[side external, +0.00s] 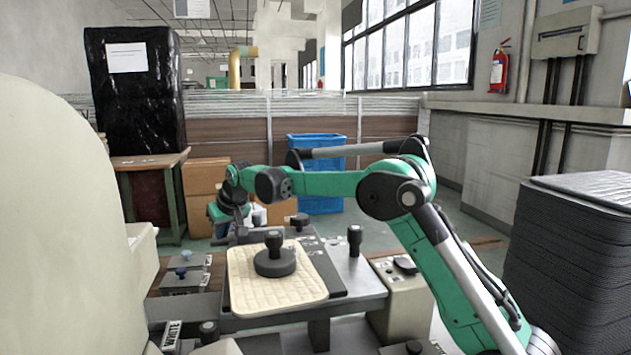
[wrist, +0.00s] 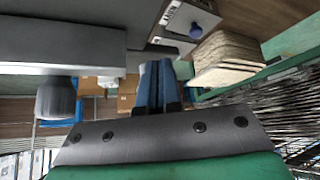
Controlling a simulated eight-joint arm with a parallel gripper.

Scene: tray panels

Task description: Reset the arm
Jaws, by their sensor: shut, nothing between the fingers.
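My gripper's two blue fingers (wrist: 157,86) are pressed together at the centre of the wrist view, with nothing held between them. In the side view my green arm bends over at the elbow, and its wrist end hangs at the far left of the work table. The fingertips are hard to make out there. A cream woven panel (side external: 247,295) lies on the table, with a black knobbed weight (side external: 274,262) on top of it. My gripper is behind and left of the panel, apart from it.
A labelled box with a blue knob (wrist: 196,30) and a stack of pale sheets (wrist: 228,58) show in the wrist view. A blue crate (side external: 318,190) and a dark stack (side external: 570,250) stand around.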

